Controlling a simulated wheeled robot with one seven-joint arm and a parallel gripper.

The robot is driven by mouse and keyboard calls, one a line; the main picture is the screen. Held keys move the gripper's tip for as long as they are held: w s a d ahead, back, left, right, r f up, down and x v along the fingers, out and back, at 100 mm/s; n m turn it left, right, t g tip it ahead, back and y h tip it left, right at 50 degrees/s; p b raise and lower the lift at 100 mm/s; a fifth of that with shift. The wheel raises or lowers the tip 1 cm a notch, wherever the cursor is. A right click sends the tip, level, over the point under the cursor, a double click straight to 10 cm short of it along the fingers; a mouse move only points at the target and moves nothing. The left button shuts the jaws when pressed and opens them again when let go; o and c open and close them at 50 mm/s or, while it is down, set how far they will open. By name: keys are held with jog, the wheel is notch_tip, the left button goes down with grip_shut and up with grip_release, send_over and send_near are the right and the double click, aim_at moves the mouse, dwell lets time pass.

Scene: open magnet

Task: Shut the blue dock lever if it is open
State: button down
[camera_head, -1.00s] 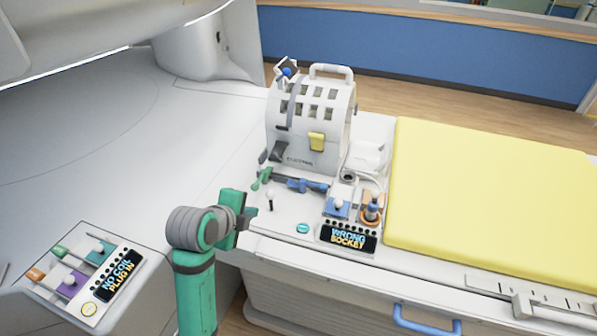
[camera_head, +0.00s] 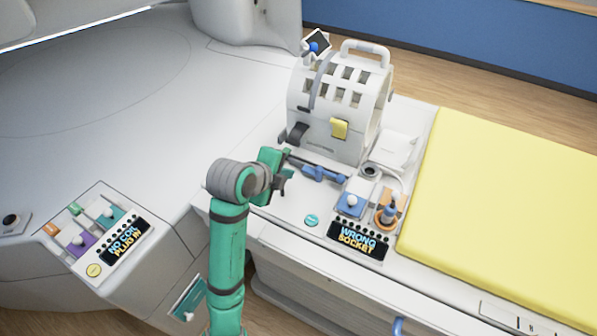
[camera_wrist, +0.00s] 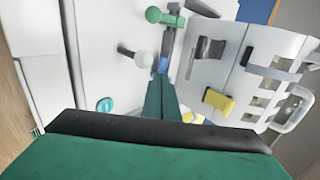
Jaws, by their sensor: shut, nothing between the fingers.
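The blue dock lever (camera_head: 322,174) lies low along the front of the white slatted coil (camera_head: 335,100), on a dark bar. I cannot tell from its pose whether it is open or shut. My gripper (camera_head: 283,180) is to the left of the blue part, close to the bar; its own arm hides the bar's left end. In the wrist view my shut, empty green fingers (camera_wrist: 163,95) reach toward a small blue part of the lever (camera_wrist: 163,65), mostly covered by them. Whether they touch is unclear. A green piece (camera_wrist: 165,16) sits at the bar's far end.
A white-knobbed stick (camera_wrist: 132,54) stands beside the fingers. Right of the lever are a blue plug (camera_head: 350,204), an orange plug (camera_head: 387,210) and a display reading "WRONG SOCKET" (camera_head: 358,240). A yellow pad (camera_head: 510,200) fills the right. A control panel (camera_head: 95,235) is at left.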

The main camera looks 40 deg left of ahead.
jog(key=x, duration=1)
